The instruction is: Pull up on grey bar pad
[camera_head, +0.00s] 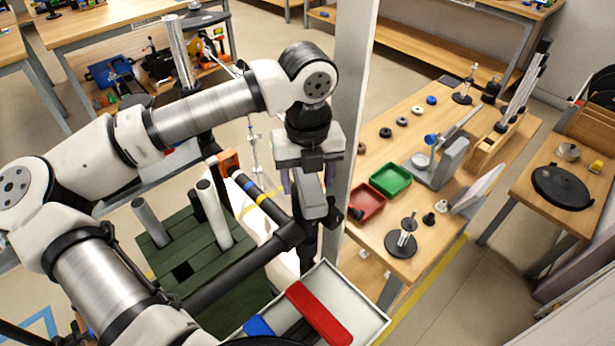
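My gripper (310,198) points down near the middle of the camera_head view, beside a pale upright post. A grey block-shaped piece (312,195) shows just below its palm, over the end of a black bar assembly (245,262) with blue and yellow bands. I cannot tell whether this grey piece is the grey bar pad or part of my gripper. The fingertips are partly hidden and overlap the dark bar, so their opening and any contact are unclear. No other piece is clearly a grey bar pad.
A green slatted stand (200,255) with upright grey cylinders is left of my gripper. A white tray (372,318) with a red bar (318,313) is below. The pale post (351,110) is close at right. A wooden table (440,240) carries red and green trays.

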